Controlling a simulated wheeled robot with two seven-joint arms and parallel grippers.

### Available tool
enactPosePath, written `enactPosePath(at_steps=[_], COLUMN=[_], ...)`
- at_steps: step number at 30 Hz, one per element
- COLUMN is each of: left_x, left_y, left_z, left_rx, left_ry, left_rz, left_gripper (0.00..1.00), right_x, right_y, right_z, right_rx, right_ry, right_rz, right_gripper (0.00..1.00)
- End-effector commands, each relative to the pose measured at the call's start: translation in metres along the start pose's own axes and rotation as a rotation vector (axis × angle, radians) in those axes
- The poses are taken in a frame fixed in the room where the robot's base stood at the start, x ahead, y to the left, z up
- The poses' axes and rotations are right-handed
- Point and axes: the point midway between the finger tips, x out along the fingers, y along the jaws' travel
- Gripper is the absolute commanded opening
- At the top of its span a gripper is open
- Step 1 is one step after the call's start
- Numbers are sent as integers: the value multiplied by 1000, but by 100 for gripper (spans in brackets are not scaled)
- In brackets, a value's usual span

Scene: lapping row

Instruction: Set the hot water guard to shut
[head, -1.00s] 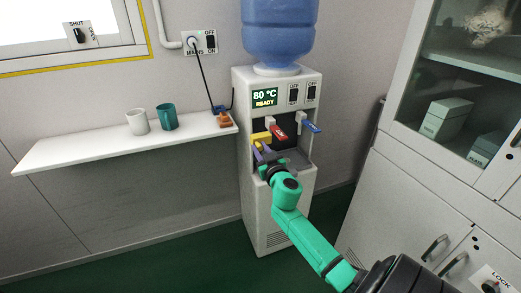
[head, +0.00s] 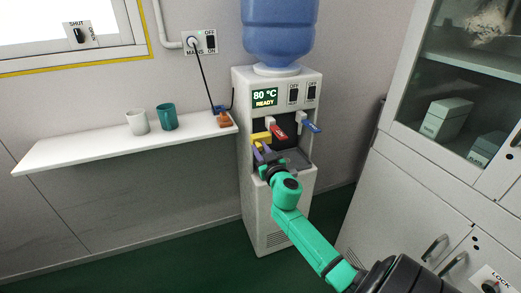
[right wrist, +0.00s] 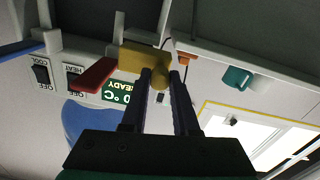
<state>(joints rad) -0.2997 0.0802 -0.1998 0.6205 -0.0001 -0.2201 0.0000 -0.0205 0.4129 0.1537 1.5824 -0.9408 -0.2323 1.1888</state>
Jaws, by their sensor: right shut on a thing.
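The yellow hot water guard (head: 260,137) sits at the left of the dispenser's tap bay, beside the red hot tap (head: 280,133). My right gripper (head: 262,151) reaches it from below and in front. In the right wrist view, which is upside down, the fingers (right wrist: 161,76) are shut on the round yellow knob of the guard (right wrist: 142,58). The red tap lever (right wrist: 97,74) is close by. The dispenser (head: 277,211) display reads 80 °C READY. The guard's marking for shut or open cannot be read. My left gripper is not in view.
The blue tap (head: 313,127) is right of the red one, above the drip tray (head: 296,158). A white shelf (head: 75,152) at left holds a white mug (head: 138,122) and a teal mug (head: 168,117). A cabinet (head: 400,190) stands close on the right.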

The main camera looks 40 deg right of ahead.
Motion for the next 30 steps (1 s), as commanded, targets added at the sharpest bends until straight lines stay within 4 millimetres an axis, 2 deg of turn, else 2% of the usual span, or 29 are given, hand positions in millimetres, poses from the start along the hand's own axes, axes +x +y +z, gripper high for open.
enactPosePath(at_steps=[5, 13, 21, 22, 24, 30], left_x=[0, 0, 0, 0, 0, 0], left_y=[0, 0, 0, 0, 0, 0], left_z=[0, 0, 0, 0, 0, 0], left_rx=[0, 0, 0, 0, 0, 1], left_ry=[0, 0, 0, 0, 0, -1], left_rz=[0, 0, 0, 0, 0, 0], left_gripper=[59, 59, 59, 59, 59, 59], right_x=[0, 1, 1, 1, 1, 1], right_y=[2, 37, 41, 41, 41, 40], right_z=[2, 8, 8, 8, 8, 7], right_rx=[0, 0, -1, -1, -1, 0], right_ry=[-3, -4, -3, -3, -3, -1], right_rz=[1, 1, 4, 4, 4, 2], right_gripper=[0, 0, 0, 32, 59, 59])
